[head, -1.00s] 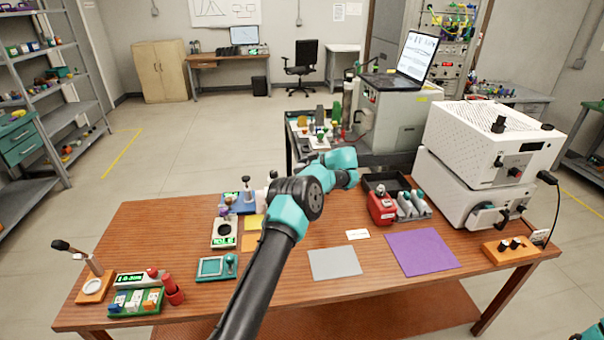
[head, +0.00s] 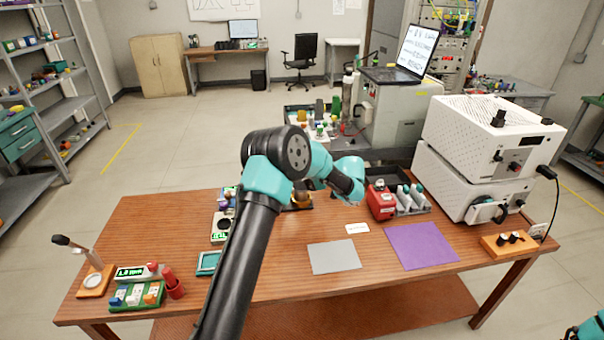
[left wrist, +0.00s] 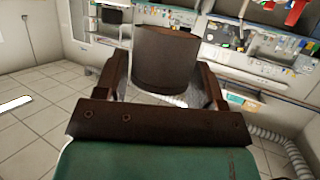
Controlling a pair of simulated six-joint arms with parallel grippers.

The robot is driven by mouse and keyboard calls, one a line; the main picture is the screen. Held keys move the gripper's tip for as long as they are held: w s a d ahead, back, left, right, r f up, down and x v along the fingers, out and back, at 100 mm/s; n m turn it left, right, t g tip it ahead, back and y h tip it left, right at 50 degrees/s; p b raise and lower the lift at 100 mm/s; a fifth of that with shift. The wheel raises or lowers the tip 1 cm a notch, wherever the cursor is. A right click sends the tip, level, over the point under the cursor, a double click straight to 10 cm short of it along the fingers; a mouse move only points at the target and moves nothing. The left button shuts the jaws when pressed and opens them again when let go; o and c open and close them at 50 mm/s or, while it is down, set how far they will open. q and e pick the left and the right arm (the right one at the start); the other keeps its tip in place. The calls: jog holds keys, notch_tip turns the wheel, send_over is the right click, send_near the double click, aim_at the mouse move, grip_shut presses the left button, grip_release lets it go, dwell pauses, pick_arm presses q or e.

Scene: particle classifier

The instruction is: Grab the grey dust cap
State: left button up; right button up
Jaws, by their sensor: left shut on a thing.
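A short round cylinder (left wrist: 165,60), dark brown-grey in this light and apparently the dust cap, sits between the two fingers of my left gripper (left wrist: 162,78) in the left wrist view. The fingers stand on either side of it, and the gripper is shut on it. In the head view my left gripper (head: 352,194) hangs above the table beside the red device; the cap cannot be made out there. My right gripper is out of view; only a teal bit of my right arm shows at the lower right corner.
A grey mat (head: 334,257) and a purple mat (head: 422,246) lie flat on the wooden table. A red device (head: 381,203) and a dark tray of bottles stand just right of my left gripper. A stacked white instrument (head: 476,156) and an orange knob box (head: 510,243) are farther right.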

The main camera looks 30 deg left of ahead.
pick_arm(q)
jog(key=shift+s+d+r, duration=0.1)
jog(key=shift+s+d, duration=0.25)
jog(key=shift+s, duration=0.2)
jog(key=shift+s+d, duration=0.35)
jog(key=shift+s, duration=0.2)
